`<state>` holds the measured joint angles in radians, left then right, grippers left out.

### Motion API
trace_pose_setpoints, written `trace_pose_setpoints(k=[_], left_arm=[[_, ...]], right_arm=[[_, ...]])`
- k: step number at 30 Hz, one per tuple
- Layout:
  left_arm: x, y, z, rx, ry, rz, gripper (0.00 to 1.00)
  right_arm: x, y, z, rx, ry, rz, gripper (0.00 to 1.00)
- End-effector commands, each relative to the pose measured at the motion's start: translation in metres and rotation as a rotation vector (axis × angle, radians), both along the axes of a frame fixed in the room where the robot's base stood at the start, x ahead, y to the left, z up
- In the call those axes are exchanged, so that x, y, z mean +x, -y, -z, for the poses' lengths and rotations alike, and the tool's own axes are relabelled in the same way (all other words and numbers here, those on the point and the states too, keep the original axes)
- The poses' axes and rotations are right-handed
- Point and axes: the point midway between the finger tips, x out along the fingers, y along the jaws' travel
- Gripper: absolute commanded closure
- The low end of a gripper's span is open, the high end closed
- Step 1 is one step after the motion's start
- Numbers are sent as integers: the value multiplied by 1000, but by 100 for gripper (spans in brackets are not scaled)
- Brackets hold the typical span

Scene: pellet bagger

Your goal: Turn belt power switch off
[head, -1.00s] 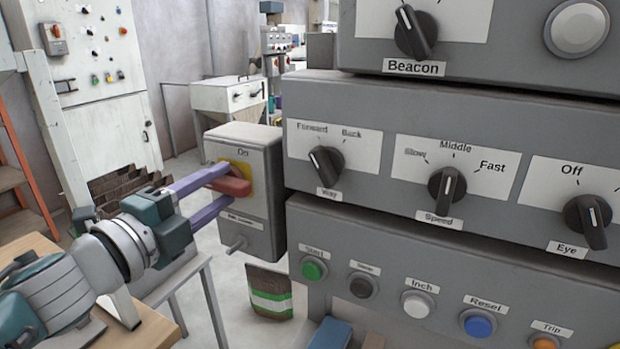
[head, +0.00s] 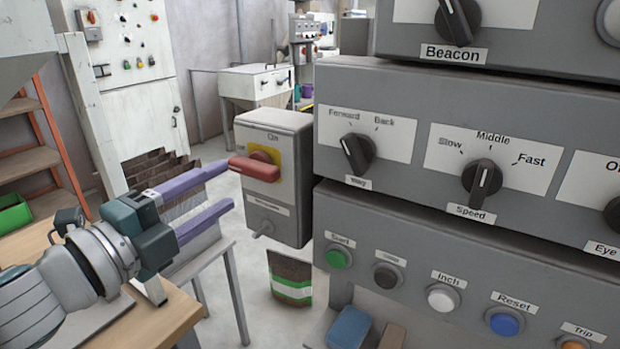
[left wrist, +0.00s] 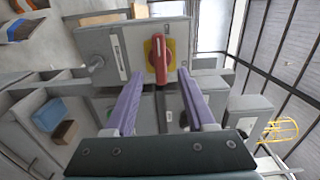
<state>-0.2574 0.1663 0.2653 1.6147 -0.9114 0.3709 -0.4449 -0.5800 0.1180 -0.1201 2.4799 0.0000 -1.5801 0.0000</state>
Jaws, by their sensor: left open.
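The belt power switch is a red handle (head: 254,170) on a yellow plate on a grey box (head: 283,215), with "On" lettered above it. In the head view the handle lies nearly level, pointing left; lettering at its left is too blurred to read surely. My left gripper (head: 230,184) is open and empty, just left of the handle, its purple fingers apart. In the left wrist view the red handle (left wrist: 161,62) lies between the lines of the open fingers, a little beyond the tips. My right gripper is not in view.
The grey control panel (head: 400,230) with knobs and push buttons stands close to the right of the switch box. A wooden table (head: 180,315) lies below my left arm. A bag with a green band (head: 290,278) stands below the box.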

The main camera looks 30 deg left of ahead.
Motion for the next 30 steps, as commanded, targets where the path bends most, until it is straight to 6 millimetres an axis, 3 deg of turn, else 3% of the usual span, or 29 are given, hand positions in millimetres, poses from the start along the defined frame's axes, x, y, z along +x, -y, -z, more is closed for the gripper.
trace_pose_setpoints(k=[3, 9, 26, 30], left_arm=[[-21, -2, 2, 0, -3, -1, 45], [-39, -3, 1, -1, 0, -1, 45], [-40, -4, -1, -6, 0, -6, 45], [-38, -13, -7, -100, -19, -99, 45]], right_arm=[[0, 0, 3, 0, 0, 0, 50], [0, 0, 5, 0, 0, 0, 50], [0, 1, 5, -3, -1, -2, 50], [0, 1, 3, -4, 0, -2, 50]])
